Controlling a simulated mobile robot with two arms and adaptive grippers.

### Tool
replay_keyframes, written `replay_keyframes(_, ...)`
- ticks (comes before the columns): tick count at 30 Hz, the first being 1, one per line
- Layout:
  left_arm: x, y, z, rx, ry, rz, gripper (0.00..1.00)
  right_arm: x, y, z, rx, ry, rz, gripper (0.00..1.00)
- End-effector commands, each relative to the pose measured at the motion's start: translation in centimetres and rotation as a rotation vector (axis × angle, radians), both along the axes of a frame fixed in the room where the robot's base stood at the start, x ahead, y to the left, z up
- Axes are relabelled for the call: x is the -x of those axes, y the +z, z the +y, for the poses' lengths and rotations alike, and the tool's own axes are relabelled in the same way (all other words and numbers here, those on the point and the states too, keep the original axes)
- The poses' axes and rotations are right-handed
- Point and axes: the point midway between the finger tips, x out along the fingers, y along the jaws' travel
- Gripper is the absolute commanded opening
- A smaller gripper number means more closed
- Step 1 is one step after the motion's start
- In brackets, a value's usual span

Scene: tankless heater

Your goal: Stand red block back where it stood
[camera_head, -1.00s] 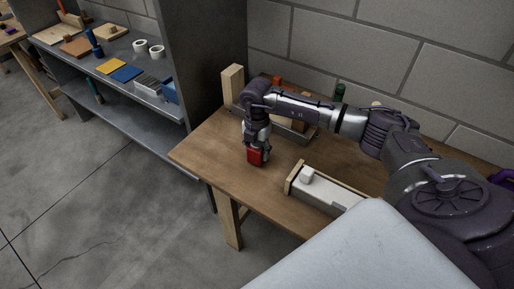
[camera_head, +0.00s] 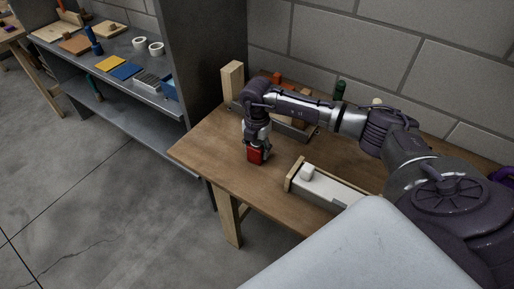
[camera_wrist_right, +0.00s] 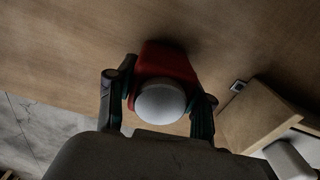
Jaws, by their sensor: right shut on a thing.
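The red block (camera_head: 254,156) is at the left part of the wooden table, under my right gripper (camera_head: 257,146). In the right wrist view the red block (camera_wrist_right: 166,62) lies between the two fingers of the right gripper (camera_wrist_right: 160,100), which is shut on it. A pale round knob (camera_wrist_right: 160,101) shows in front of the block there. The block looks upright at or just above the table top; I cannot tell whether it touches. My left gripper is not in view.
A wooden tray with a white piece (camera_head: 327,188) stands right of the block on the table (camera_head: 213,150). Behind my right arm are a wooden post (camera_head: 232,82) and a green bottle (camera_head: 340,90). A grey shelf (camera_head: 118,113) stands left. The table's front left is clear.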

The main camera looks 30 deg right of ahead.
Motion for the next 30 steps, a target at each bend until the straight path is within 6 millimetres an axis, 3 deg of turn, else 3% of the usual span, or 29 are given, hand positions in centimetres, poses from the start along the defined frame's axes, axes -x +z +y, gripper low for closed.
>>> replay_keyframes(5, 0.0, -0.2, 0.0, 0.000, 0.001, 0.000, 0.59, 0.0, -0.3, 0.0, 0.000, 0.000, -0.001, 0.03)
replay_keyframes(6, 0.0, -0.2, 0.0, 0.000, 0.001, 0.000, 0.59, 0.0, -0.2, 0.0, 0.000, 0.000, -0.001, 0.58)
replay_keyframes(10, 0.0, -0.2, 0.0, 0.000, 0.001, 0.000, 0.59, 0.0, -0.2, 0.0, 0.000, 0.000, -0.001, 0.80)
replay_keyframes(24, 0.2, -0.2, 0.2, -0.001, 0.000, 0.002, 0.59, 0.0, -0.2, 0.0, 0.000, 0.000, 0.000, 0.81)
replay_keyframes(30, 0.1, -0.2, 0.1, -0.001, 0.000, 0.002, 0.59, -0.1, 2.0, 0.0, 0.000, 0.001, -0.004, 0.81)
